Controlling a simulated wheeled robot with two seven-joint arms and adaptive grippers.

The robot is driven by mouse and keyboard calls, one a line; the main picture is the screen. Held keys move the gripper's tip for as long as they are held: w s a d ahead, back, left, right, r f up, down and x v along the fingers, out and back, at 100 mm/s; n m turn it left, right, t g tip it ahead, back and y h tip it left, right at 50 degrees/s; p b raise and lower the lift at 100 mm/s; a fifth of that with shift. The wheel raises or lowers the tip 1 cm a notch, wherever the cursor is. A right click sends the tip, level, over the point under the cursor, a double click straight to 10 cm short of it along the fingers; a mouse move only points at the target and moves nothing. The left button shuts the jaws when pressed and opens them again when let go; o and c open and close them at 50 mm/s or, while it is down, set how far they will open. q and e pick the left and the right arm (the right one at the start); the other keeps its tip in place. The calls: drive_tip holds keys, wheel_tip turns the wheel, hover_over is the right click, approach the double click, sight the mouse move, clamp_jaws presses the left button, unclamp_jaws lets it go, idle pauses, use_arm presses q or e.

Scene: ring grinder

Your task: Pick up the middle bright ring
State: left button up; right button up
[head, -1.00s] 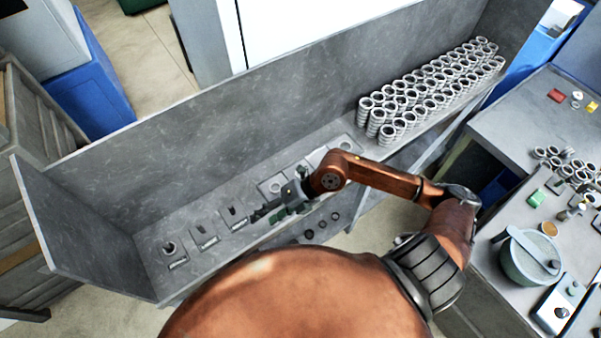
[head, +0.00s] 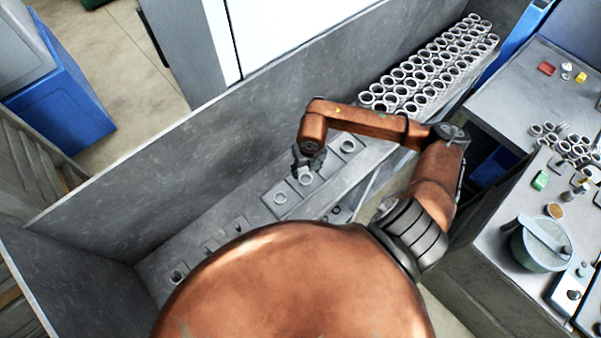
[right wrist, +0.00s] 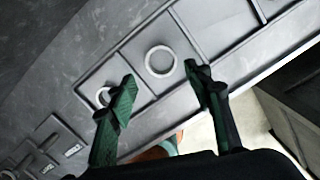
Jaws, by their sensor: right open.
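Three bright rings lie in a row in square compartments of a grey tray on the bench. The middle bright ring (head: 306,184) lies just below my right gripper (head: 307,163) in the head view. In the right wrist view the middle ring (right wrist: 148,67) lies flat, just beyond the gap between the open, empty green fingers of the right gripper (right wrist: 160,77). Another ring (head: 280,203) is at left in the tray, partly hidden by a finger in the wrist view. The third ring (head: 348,151) is at right. My left gripper is not in view.
Many stacked rings (head: 430,68) stand at the bench's right end. A tall grey back panel (head: 150,165) runs behind the tray. A side table (head: 490,215) at right holds a mortar (head: 540,248) and loose rings. Smaller holders lie left of the tray.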

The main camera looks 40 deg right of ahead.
sight(305, 180)
wheel_tip(305, 180, down, 4)
drive_tip(key=shift+r+p, duration=0.25)
drive_tip(key=shift+p, duration=0.4)
drive_tip(key=f, duration=0.2)
drive_tip(key=f+p, duration=0.1)
drive_tip(key=shift+w+d+f, duration=0.2)
drive_tip(key=shift+w+f, duration=0.1)
drive_tip(key=shift+f, duration=0.1)
drive_tip(key=c, duration=0.7)
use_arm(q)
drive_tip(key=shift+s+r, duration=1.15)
use_arm(e)
drive_tip(key=shift+c, duration=1.4)
